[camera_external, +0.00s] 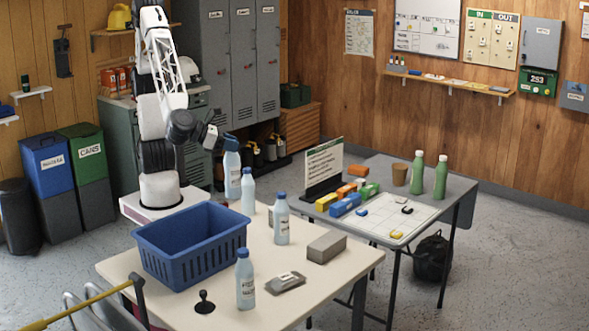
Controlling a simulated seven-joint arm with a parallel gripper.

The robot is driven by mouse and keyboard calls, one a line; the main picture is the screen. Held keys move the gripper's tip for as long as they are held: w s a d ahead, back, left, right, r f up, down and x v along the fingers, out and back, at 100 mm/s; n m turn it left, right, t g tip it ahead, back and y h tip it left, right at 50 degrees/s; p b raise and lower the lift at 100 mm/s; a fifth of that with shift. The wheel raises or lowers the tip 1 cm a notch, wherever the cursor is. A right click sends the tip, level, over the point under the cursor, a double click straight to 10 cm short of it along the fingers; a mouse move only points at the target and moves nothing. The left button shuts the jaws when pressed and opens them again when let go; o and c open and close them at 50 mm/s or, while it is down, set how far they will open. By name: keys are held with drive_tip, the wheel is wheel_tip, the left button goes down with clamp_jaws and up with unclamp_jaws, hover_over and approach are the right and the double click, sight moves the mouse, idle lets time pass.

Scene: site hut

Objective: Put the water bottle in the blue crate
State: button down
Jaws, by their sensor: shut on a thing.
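My gripper (224,141) is shut on a water bottle (232,178), clear with a blue cap, gripped near its top. The bottle hangs roughly upright behind and above the right end of the blue crate (190,262). The crate is a slotted open basket on the near table; its floor is mostly hidden by its front wall. Other similar blue-capped water bottles stand on the table: one (248,194) just behind the crate's right end, one (281,222) right of the crate, and one (245,284) in front of it to the right. The fingertips are too small to make out.
The near table (310,285) also holds a grey-brown block (326,247), a flat grey item (285,284) and a black knobbed object (205,302). A grey side table (400,172) has colored boxes, a sign (323,165), a brown cup (400,175) and two green bottles.

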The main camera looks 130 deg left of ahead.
drive_tip(key=shift+s+d, duration=2)
drive_tip(key=shift+d, duration=6.35)
wheel_tip(320, 180, down, 11)
drive_tip(key=shift+g, duration=0.3)
drive_tip(key=shift+a, duration=0.1)
wheel_tip(320, 180, down, 6)
drive_tip(key=shift+f, duration=0.15)
drive_tip(key=shift+f, duration=1.9)
drive_tip(key=c, duration=0.7)
unclamp_jaws()
drive_tip(key=shift+f, duration=0.1)
